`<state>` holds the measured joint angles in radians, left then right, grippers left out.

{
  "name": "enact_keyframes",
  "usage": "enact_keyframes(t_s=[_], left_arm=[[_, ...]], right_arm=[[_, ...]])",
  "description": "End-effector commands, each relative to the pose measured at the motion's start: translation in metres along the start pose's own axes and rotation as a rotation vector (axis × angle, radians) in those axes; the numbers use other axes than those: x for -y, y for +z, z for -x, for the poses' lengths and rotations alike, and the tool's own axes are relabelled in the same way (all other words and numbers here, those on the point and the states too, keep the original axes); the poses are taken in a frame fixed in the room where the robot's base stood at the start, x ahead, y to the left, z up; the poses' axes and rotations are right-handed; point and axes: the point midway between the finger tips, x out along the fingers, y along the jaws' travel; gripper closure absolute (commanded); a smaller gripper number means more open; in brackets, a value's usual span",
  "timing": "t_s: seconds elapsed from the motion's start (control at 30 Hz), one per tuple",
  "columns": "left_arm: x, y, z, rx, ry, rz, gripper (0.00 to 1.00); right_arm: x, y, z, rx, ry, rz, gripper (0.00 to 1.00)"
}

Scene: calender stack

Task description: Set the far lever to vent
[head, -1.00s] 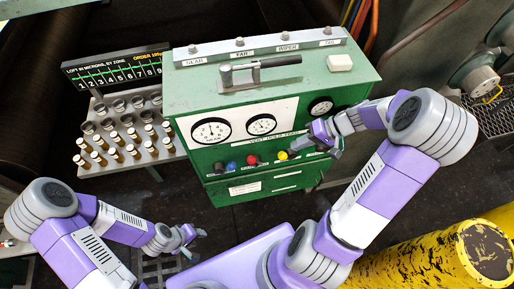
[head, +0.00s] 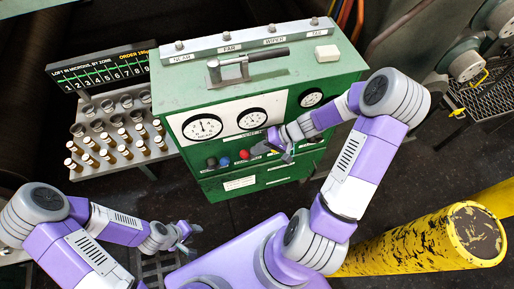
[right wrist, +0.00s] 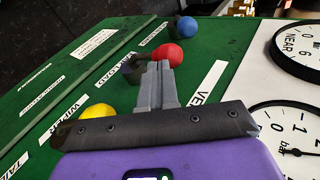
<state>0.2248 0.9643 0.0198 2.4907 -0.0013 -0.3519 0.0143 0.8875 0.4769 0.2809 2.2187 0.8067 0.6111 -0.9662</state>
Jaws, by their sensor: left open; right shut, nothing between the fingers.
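The green cabinet (head: 165,95) has a row of levers with coloured ball knobs on its front. A blue knob (head: 224,161) and a red knob (head: 244,155) show in the head view. The right wrist view shows the red knob (right wrist: 168,55), the blue knob (right wrist: 187,26) and a yellow knob (right wrist: 98,112), partly hidden. My right gripper (right wrist: 160,72) is shut and empty, its tips close to the red knob; I cannot tell whether they touch. In the head view it covers the yellow knob. My left gripper (head: 187,235) is open and empty, low and away from the cabinet.
Gauges (head: 202,127) sit above the levers. A metal handle (head: 235,68) and a white block (head: 327,53) are on the cabinet top. A rack of bottles (head: 110,150) stands at the left. A yellow post (head: 420,243) lies at the lower right.

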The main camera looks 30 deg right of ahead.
Motion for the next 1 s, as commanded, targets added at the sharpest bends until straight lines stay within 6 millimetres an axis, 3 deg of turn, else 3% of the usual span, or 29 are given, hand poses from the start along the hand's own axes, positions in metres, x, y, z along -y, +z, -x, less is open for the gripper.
enact_keyframes(t_s=[0.57, 0.8, 1.0], left_arm=[[0.000, 0.000, -0.001, 0.000, 0.000, 0.000, 0.57], [0.006, -0.001, -0.017, 0.000, 0.000, 0.000, 0.57], [0.007, -0.001, -0.019, 0.000, 0.000, 0.000, 0.57]], right_arm=[[0.006, 0.001, -0.009, -0.001, 0.036, 0.011, 1.00], [0.015, 0.004, -0.021, -0.016, 0.115, 0.022, 1.00], [0.019, 0.005, -0.021, -0.015, 0.114, 0.018, 1.00]])
